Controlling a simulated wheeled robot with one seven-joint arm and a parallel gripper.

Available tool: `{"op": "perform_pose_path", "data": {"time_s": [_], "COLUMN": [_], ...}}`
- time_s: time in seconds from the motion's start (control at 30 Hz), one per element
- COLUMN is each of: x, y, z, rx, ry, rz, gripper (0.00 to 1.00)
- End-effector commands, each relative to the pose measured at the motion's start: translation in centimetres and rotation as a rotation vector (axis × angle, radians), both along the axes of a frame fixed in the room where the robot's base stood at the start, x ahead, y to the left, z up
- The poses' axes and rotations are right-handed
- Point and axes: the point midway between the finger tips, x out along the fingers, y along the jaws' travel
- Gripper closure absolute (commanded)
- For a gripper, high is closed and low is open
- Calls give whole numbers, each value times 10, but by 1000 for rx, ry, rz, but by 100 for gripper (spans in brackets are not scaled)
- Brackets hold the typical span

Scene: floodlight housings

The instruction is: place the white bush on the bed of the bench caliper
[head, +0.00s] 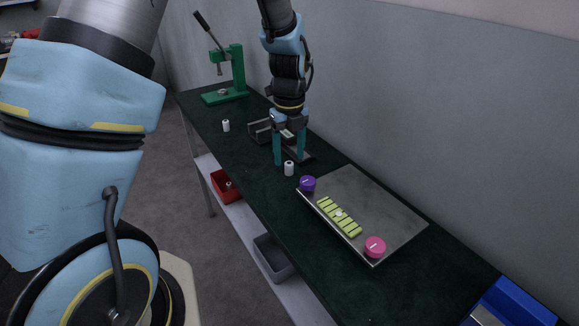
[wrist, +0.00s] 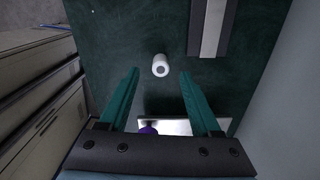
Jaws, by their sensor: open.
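A white bush (head: 289,168) stands upright on the dark green bench top. In the wrist view the same bush (wrist: 160,66) appears just beyond my fingertips, between their lines and apart from both. My gripper (head: 289,160) is open and empty, pointing down near this bush; its teal fingers (wrist: 158,73) are spread wide. The bench caliper appears to be the grey and dark device (head: 260,131) behind my gripper, partly hidden by it. Its dark body with a light strip (wrist: 208,28) shows at the top right of the wrist view. A second white bush (head: 226,126) stands farther back.
A grey plate (head: 375,205) with a purple knob (head: 307,184), a pink knob (head: 375,247) and yellow-green strips lies nearer. A green press (head: 237,75) stands at the far end. A blue bin (head: 512,305) is at lower right. Red (head: 222,190) and grey (head: 270,262) bins sit below.

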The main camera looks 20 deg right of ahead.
Motion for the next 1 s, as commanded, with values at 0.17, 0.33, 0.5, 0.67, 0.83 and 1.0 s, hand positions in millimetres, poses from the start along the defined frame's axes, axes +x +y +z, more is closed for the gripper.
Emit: {"op": "perform_pose_path", "data": {"time_s": [0.17,0.33,0.5,0.67,0.83,1.0], "x": [2,2,2,2,2,2], "y": [0,-1,-1,-1,-1,-1], "z": [-24,-38,-40,-40,-39,-39], "rx": [4,2,0,0,0,0], "ry": [2,1,0,0,0,0], "rz": [-1,-1,0,0,1,1], "gripper": [35,35,35,45,64,84]}}
